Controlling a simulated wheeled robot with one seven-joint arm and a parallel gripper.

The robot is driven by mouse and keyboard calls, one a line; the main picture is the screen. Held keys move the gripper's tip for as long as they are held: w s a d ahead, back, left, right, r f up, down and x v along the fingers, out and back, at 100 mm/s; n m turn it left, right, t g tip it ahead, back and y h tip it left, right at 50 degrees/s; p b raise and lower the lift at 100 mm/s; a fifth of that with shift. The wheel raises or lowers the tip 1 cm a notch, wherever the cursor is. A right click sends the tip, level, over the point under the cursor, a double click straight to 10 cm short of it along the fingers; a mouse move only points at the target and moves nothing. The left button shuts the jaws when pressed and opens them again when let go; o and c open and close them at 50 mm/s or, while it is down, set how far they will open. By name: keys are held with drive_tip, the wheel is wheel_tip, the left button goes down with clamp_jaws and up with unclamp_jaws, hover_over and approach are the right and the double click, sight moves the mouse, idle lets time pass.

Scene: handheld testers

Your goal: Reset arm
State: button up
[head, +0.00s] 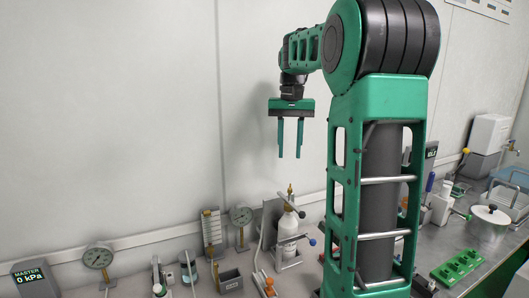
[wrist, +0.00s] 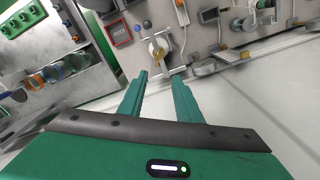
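My gripper (head: 290,140) hangs high in front of the white wall in the head view, its fingers pointing down. The two green fingers stand apart with a gap between them. In the wrist view my gripper (wrist: 158,82) also shows the two fingers parted, with nothing between them. It is well above the bench and touches nothing. My green arm column covers part of the bench on the right in the head view.
The bench below holds a pressure display (head: 30,276), a dial gauge (head: 98,257), a second gauge (head: 241,216), a white bottle (head: 288,225), a steel pot (head: 489,223) and a green block (head: 458,266). The wall (head: 110,120) is bare. The air around my gripper is clear.

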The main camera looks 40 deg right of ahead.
drive_tip(key=s+a+f+n, duration=0.1)
drive_tip(key=s+a+f, duration=0.6)
drive_tip(key=s, duration=0.5)
drive_tip(key=s+a+f+n, duration=0.1)
drive_tip(key=s+a+f, duration=0.7)
drive_tip(key=s+f, duration=0.4)
drive_tip(key=shift+s, duration=0.2)
drive_tip(key=shift+w+f, duration=0.2)
drive_tip(key=shift+w, duration=0.4)
